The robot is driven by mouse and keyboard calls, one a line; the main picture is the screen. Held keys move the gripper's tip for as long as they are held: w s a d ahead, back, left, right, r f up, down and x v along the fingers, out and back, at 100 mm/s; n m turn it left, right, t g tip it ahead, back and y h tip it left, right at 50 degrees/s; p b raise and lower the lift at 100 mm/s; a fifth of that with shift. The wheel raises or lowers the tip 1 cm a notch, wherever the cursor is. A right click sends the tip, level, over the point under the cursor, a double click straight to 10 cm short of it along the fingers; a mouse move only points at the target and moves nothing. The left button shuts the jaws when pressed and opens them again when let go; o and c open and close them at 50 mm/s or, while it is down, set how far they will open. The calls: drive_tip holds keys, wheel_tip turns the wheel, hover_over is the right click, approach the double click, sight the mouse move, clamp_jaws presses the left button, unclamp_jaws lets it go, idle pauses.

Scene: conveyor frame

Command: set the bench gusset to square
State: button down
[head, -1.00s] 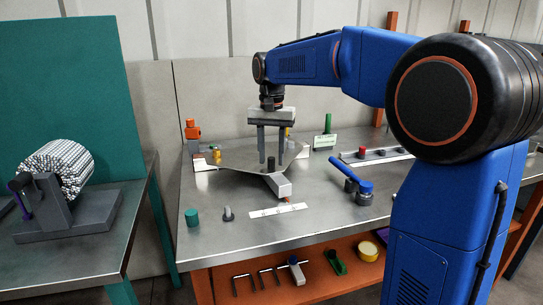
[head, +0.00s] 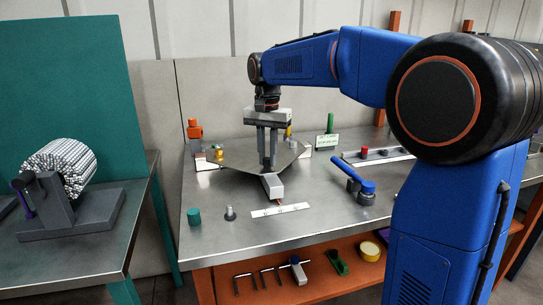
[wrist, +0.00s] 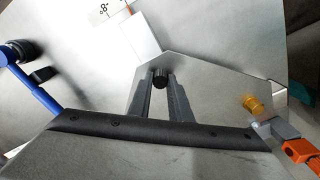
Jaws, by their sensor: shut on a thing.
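The strip's marks are too small to read in the head view. My gripper (head: 267,167) is above the plate; its jaws are shut on a dark ridged knob (wrist: 160,76) on the plate, seen in the wrist view. The wrist view also shows the pointer block (wrist: 142,34) and its orange tip beside the scale.
A blue-handled clamp (head: 356,180) stands right of the strip. A green cylinder (head: 194,217) and a grey peg (head: 229,213) are at the front left. An orange-topped post (head: 193,130) and a yellow piece (wrist: 253,104) are by the plate. The bench front is mostly clear.

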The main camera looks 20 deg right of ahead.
drive_tip(key=c, duration=1.6)
unclamp_jaws()
drive_tip(key=shift+r, duration=0.1)
wheel_tip(320, 180, up, 17)
drive_tip(key=shift+r, duration=0.15)
drive_tip(key=s+d+f+n+t, duration=0.1)
drive_tip(key=s+d+f+n, duration=0.15)
drive_tip(key=s+f, duration=0.5)
drive_tip(key=s+d+f+n+t, duration=0.1)
drive_tip(key=s+d+f, duration=0.3)
drive_tip(key=s, duration=0.6)
drive_tip(key=s+f+n+t, duration=0.1)
drive_tip(key=s+f, duration=0.4)
drive_tip(key=f, duration=0.1)
drive_tip(key=s+d+f+n+t, duration=0.1)
drive_tip(key=s+f, duration=0.4)
drive_tip(key=f, duration=0.2)
drive_tip(key=s+d+f+n, duration=0.1)
drive_tip(key=s+f, duration=0.5)
drive_tip(key=f, duration=0.1)
drive_tip(key=shift+d+n+t, duration=0.2)
drive_tip(key=shift+n+t, duration=0.15)
drive_tip(key=shift+t, duration=0.05)
